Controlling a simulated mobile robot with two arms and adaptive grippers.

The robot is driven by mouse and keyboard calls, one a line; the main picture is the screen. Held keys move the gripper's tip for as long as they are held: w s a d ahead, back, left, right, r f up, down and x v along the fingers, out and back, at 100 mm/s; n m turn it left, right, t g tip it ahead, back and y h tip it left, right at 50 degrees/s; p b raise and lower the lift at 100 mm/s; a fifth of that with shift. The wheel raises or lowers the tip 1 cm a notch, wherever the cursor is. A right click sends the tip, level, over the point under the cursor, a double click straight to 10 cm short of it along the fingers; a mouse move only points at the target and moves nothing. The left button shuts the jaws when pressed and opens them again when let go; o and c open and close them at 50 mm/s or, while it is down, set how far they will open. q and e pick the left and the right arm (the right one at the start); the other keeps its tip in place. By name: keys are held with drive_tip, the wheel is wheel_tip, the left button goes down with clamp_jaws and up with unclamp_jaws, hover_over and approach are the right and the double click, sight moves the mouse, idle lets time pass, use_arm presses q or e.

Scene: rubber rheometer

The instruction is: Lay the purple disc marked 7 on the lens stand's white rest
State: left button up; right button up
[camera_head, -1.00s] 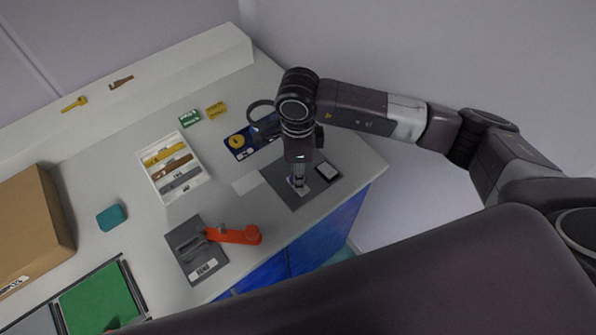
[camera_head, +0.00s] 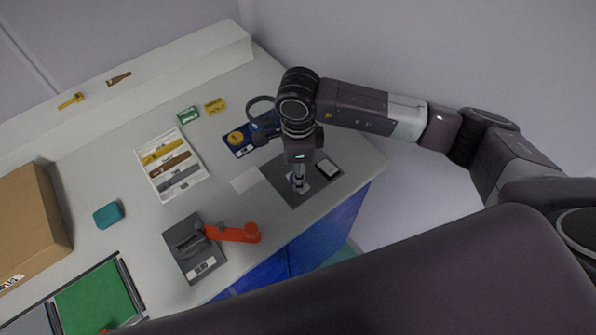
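My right gripper (camera_head: 299,182) points straight down over a dark grey mat (camera_head: 291,199) at the table's right end. Its fingers look close together, but they are too small to tell whether they are shut or hold anything. A pale patch shows around the fingertips on the mat. I cannot make out the purple disc marked 7. A dark ring (camera_head: 259,101), which looks like the lens of the stand, shows partly behind the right wrist. The stand's white rest cannot be identified surely. My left gripper is not in view.
A blue card with a yellow disc (camera_head: 236,137) lies behind the wrist. A white tray (camera_head: 148,168) holds coloured bars. A grey device with a red lever (camera_head: 234,233) stands near the front edge. A cardboard box (camera_head: 35,222) is at left.

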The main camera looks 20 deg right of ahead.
drive_tip(key=shift+f, duration=0.15)
drive_tip(key=o, duration=0.9)
drive_tip(key=shift+o, duration=0.2)
wheel_tip(320, 180, up, 12)
